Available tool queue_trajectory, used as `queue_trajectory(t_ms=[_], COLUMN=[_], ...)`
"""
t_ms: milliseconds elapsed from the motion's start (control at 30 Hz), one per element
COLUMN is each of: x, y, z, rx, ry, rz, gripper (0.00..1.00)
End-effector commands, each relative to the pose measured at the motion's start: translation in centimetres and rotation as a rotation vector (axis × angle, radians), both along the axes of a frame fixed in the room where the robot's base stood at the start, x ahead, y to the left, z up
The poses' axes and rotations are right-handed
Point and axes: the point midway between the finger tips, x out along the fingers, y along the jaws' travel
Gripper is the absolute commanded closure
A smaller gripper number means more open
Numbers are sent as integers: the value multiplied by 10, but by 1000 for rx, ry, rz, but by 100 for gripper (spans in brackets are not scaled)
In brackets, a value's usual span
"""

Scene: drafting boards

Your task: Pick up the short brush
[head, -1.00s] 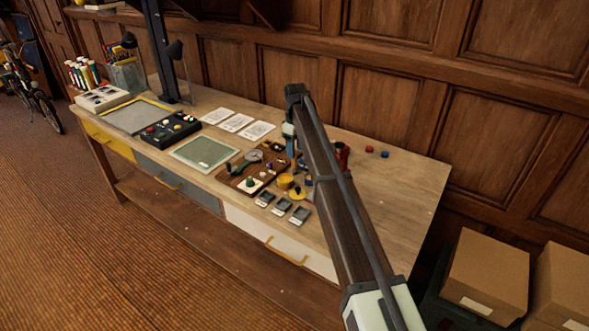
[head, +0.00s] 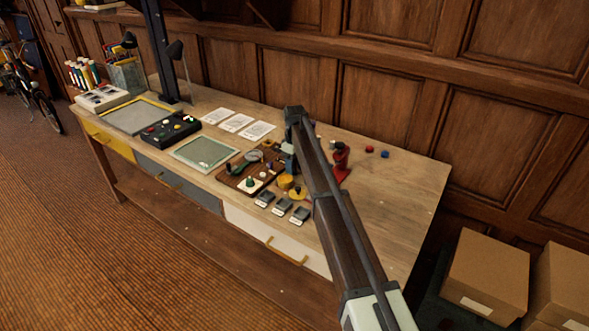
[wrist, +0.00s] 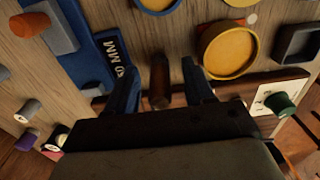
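My gripper (wrist: 156,66) is open in the wrist view, its two dark blue fingers spread over the wooden desk top. Between them is a short, dark brown, upright-looking rod (wrist: 160,82), which may be the short brush. In the head view my gripper (head: 290,160) is low over the desk's cluttered middle, and my arm hides what lies beneath, so the brush cannot be made out there.
In the head view, a red stand (head: 341,162) is right of my arm. The desk's right end (head: 400,195) is mostly clear.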

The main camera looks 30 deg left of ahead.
Motion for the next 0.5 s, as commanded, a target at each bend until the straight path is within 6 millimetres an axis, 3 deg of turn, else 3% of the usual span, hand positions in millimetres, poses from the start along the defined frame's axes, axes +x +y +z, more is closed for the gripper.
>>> queue_trajectory(t_ms=[67, 500], x=[0, 0], y=[0, 0], z=[0, 0], rx=[0, 0], ry=[0, 0], rz=[0, 0], gripper=[55, 97])
